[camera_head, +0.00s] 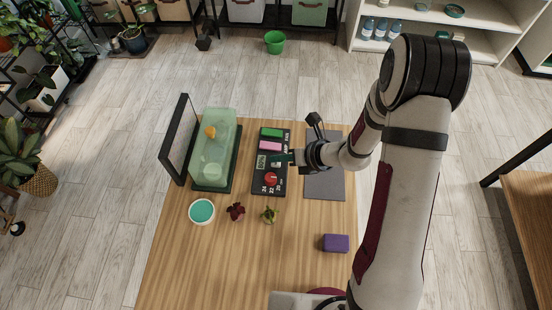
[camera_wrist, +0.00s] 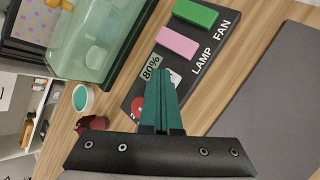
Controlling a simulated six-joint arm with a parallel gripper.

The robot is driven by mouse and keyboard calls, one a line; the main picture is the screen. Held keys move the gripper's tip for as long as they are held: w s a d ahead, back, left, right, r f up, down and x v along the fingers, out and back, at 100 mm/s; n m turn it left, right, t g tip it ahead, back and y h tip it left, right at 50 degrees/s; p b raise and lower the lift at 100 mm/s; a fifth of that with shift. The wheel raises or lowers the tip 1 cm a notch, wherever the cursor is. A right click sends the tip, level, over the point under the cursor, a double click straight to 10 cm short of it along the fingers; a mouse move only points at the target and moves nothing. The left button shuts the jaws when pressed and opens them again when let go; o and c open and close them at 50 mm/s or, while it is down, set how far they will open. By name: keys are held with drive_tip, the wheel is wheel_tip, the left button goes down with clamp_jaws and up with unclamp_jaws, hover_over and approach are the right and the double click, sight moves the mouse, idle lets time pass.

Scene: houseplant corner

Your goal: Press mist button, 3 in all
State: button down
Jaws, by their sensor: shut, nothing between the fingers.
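A black control panel (camera_head: 284,181) lies on the table. It has a green button (camera_head: 271,132) labelled FAN, a pink button (camera_head: 270,145) labelled LAMP, a display (camera_wrist: 152,67) reading 80% and a red dial (camera_head: 270,179) with numbers. My gripper (camera_head: 275,158) is over the panel between the pink button and the dial, with its teal fingers (camera_wrist: 160,76) shut and empty. A pale patch (camera_wrist: 175,76) shows beside the fingertips. No mist label is readable; the fingers cover that part of the panel. I cannot tell whether the tips touch it.
A green glass tank (camera_head: 222,130) and a dark-framed panel (camera_head: 178,140) stand left of the controls. A grey mat (camera_head: 325,185) lies on the right.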

sight(280, 165)
idle(0.4)
drive_tip(key=shift+r, duration=0.9)
drive_tip(key=shift+r, duration=2.5)
drive_tip(key=s+d+r+n+g+h, duration=0.1)
drive_tip(key=s+r+n+g, duration=0.1)
drive_tip(key=s+r+n, duration=0.55)
drive_tip(key=s+r+n+g+h, duration=0.15)
drive_tip(key=s+r+n, duration=0.25)
drive_tip(key=s+n, duration=0.6)
drive_tip(key=s+d+n+h, duration=0.4)
drive_tip(key=s+d+n, duration=0.3)
drive_tip(key=d+n, duration=0.1)
drive_tip(key=shift+s+d+r+n, duration=0.25)
drive_tip(key=shift+r+n, duration=0.1)
drive_tip(key=shift+n, duration=0.1)
